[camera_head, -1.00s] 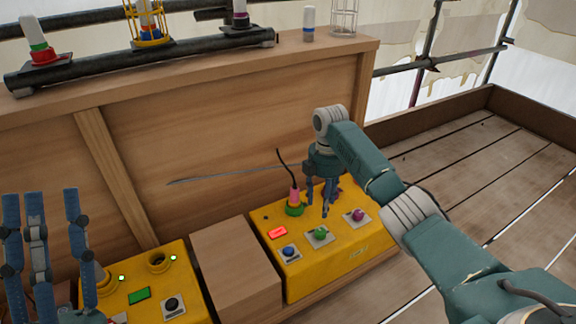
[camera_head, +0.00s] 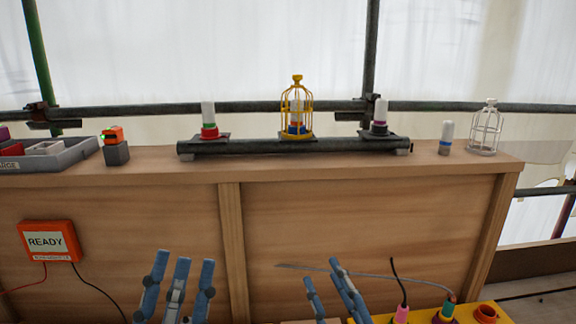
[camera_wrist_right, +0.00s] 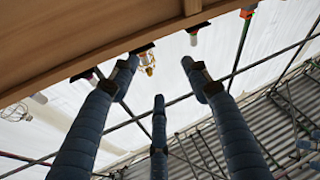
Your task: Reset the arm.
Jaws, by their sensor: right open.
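My left gripper (camera_head: 180,285) stands at the lower edge of the head view, its blue fingers pointing up and spread, with nothing seen between them. My right gripper (camera_head: 335,288) is just to its right, in front of the wooden panel, also pointing up. In the right wrist view its three blue fingers (camera_wrist_right: 157,95) are spread apart and empty. The arms below the fingers are out of the head view.
A yellow box (camera_head: 455,316) with a pink plug (camera_head: 402,314), a green-and-teal plug (camera_head: 446,309) and cables is at the lower right. A wooden panel (camera_head: 360,220) carries a dark pipe (camera_head: 290,146) with a yellow cage (camera_head: 297,105). An orange READY box (camera_head: 48,241) hangs left.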

